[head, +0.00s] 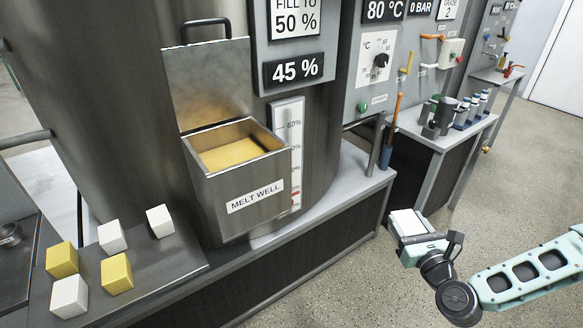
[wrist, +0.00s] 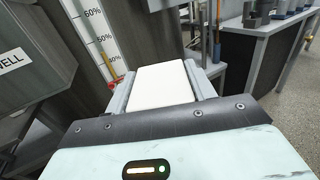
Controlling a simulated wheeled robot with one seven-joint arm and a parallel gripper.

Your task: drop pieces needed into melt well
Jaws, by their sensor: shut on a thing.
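The melt well (head: 240,185) is a metal box on the tank front with its lid (head: 208,85) raised. Yellow material (head: 232,153) shows inside it. My gripper (head: 408,226) is to the right of the well, over the floor and apart from it. It is shut on a white block (head: 405,221), which also shows between the fingers in the wrist view (wrist: 162,85). On the bench at lower left lie white blocks (head: 160,221), (head: 112,237), (head: 69,297) and yellow blocks (head: 62,260), (head: 117,274). A sign reads "FILL TO 50 %" (head: 297,20); the display below reads 45 % (head: 294,69).
A level gauge (head: 288,130) stands right of the well. An upright orange-handled tool (head: 391,130) stands at the bench's right end. A side table (head: 440,133) with bottles is farther right. Open floor (head: 510,180) lies around my arm.

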